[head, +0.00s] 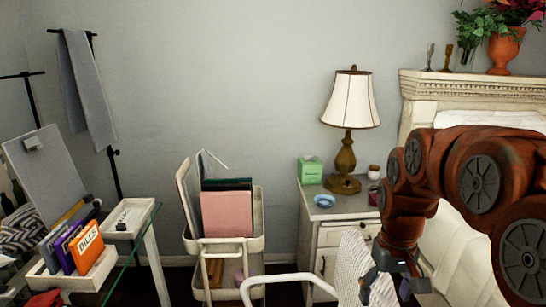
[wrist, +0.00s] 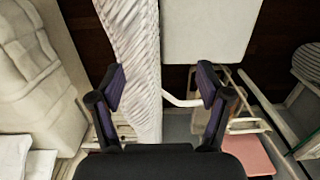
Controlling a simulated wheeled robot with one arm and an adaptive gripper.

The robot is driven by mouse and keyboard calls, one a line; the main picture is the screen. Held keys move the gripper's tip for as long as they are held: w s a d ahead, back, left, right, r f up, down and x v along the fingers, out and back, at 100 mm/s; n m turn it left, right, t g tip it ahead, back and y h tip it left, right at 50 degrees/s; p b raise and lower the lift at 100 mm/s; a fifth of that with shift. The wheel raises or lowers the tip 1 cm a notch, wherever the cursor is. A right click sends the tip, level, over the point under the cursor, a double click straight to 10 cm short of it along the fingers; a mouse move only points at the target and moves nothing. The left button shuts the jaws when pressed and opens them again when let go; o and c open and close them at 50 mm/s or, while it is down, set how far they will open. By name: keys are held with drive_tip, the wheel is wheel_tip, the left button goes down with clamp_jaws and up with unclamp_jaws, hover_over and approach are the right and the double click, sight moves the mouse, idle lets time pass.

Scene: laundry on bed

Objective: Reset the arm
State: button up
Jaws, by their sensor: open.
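My arm, rust-red, reaches in from the right of the head view and bends down beside the bed. My gripper (head: 387,287) hangs at its end, low in the picture, with its jaws spread. In the wrist view my gripper (wrist: 163,83) shows two dark fingers wide apart, with nothing held between them. A white striped cloth (head: 352,262) is just left of the gripper in the head view. In the wrist view the cloth (wrist: 130,35) hangs beyond the left finger; I cannot tell whether they touch.
The bed (head: 450,240) is at the right. A nightstand (head: 330,238) with a lamp (head: 345,145) and a blue bowl (head: 324,200) stands behind the gripper. A white cart (head: 258,244) with folders and a glass desk (head: 125,255) are at the left. A white curved rail (head: 290,277) is in front.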

drive_tip(key=s+a+r+p, duration=0.1)
drive_tip(key=s+a+p, duration=0.1)
drive_tip(key=s, duration=0.9)
drive_tip(key=s+a+r+g+p, duration=0.1)
drive_tip(key=s+a+p, duration=0.2)
drive_tip(key=s, duration=0.8)
drive_tip(key=shift+s+r+m+p, duration=0.15)
drive_tip(key=shift+m+p, duration=0.15)
drive_tip(key=shift+p, duration=0.9)
